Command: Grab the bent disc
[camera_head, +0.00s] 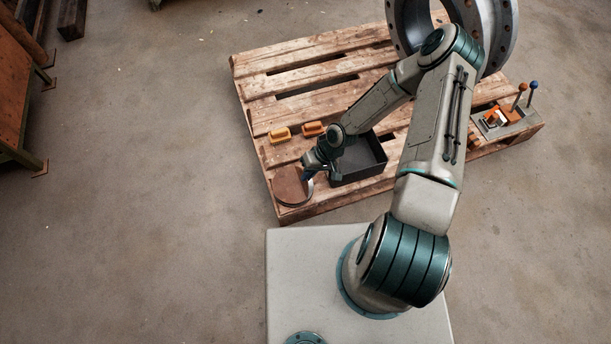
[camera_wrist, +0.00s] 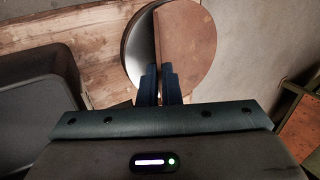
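The bent disc (camera_head: 291,187) lies at the near left corner of the wooden pallet. One part is flat and brown, and another part bends up with a grey, shiny face. In the wrist view the disc (camera_wrist: 190,45) is ahead of my fingers, with the fold running toward them. My gripper (camera_head: 308,172) is at the disc's raised part. In the wrist view the two dark fingers (camera_wrist: 159,80) are close together, one on each side of the raised part, and look shut on it. The exact contact is hard to see.
A dark open tray (camera_head: 372,158) stands right beside my gripper on the pallet (camera_head: 300,55). Two orange blocks (camera_head: 280,135) (camera_head: 313,129) lie behind the disc. A large flanged pipe (camera_head: 495,30) stands at the back right. A lever device (camera_head: 500,118) sits at the pallet's right end.

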